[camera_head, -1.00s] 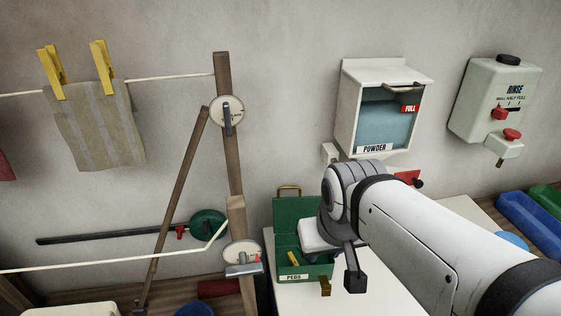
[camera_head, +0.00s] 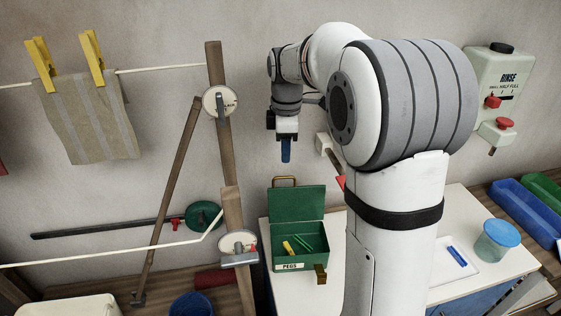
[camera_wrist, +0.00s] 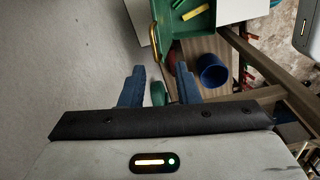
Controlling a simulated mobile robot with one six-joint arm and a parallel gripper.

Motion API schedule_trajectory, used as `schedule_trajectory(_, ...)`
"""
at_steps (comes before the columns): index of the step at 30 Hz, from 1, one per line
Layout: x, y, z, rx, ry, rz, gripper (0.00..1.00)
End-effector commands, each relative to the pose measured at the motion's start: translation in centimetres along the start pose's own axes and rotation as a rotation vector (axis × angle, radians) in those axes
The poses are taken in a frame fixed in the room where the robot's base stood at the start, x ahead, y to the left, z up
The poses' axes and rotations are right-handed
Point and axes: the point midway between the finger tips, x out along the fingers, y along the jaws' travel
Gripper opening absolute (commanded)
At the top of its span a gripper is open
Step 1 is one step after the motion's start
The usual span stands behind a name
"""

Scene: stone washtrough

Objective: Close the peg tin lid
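The green peg tin (camera_head: 285,264) stands on the white worktop, marked PEGS. Its lid (camera_head: 298,205) is open, standing up at the back with a brass handle (camera_head: 285,180) on its top edge. A yellow peg (camera_head: 288,248) and green pegs lie inside. A brass catch (camera_head: 321,274) hangs at the front right. My gripper (camera_head: 286,160) points down above the lid, near the wall, not touching it. In the wrist view its two blue fingers (camera_wrist: 159,75) are apart with nothing between them. The tin (camera_wrist: 180,28) shows beyond them at the top.
A wooden post (camera_head: 222,130) with dials stands left of the tin. My arm hides most of the powder box. A lidded tub (camera_head: 497,240) stands on the worktop at right. A blue bucket (camera_wrist: 212,70) shows beyond the fingers in the wrist view.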

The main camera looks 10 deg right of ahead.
Motion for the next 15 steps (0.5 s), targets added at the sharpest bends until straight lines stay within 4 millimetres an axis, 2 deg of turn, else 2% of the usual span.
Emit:
schedule_trajectory(3, 0.6, 1.1, -0.2, -0.06, -0.002, -0.011, 0.29)
schedule_trajectory(7, 1.6, 1.3, -0.2, -0.076, -0.003, -0.016, 0.29)
schedule_trajectory(15, 5.8, 1.1, -0.1, -0.073, -0.003, -0.017, 0.29)
